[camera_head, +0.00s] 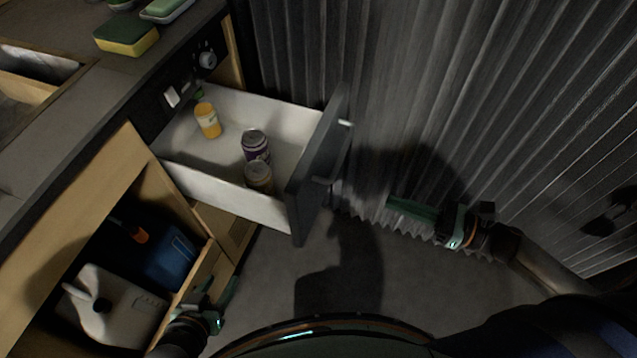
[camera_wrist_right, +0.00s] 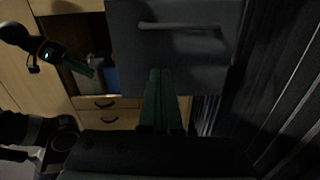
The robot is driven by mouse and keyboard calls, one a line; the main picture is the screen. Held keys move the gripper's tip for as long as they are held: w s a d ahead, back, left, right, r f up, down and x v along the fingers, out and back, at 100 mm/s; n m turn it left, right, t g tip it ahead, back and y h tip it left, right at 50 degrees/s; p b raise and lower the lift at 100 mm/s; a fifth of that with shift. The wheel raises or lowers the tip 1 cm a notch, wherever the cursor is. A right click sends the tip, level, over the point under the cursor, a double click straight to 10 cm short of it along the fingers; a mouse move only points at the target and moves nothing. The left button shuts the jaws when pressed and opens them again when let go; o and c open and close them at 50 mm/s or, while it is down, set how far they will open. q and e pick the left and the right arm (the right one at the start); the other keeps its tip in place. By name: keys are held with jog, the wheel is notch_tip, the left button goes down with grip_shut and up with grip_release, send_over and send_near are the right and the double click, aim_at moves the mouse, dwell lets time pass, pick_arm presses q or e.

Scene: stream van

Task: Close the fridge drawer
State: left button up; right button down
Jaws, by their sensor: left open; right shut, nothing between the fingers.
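The fridge drawer (camera_head: 232,189) is pulled out of the counter in the head view, its white inside showing. Its dark front (camera_head: 320,165) faces right and carries a handle, which also shows in the right wrist view (camera_wrist_right: 182,27). In the drawer are an orange bottle (camera_head: 208,121) and two dark jars (camera_head: 257,146). My right gripper (camera_head: 392,205) is shut and empty, to the right of the drawer front and apart from it in the head view. Its green fingers (camera_wrist_right: 161,98) point toward the drawer front in the wrist view. My left gripper (camera_head: 222,289) is open, below the drawer near the lower cabinet.
An open cabinet below the counter holds a white canister (camera_head: 110,318) and a blue container (camera_head: 168,262). A yellow-green sponge (camera_head: 127,38) lies on the counter (camera_head: 62,140). A pleated grey curtain (camera_head: 420,80) hangs close on the right. Floor (camera_head: 275,265) is clear in front.

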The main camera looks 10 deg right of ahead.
jog(key=w+a+n, duration=0.1)
jog(key=w+a, duration=0.6)
jog(key=a, duration=0.4)
jog(key=shift+w+a+n+g+y, duration=0.2)
jog(key=shift+a+n+g+y, duration=0.1)
jog(key=shift+n+g, duration=0.1)
jog(key=shift+r, duration=0.1)
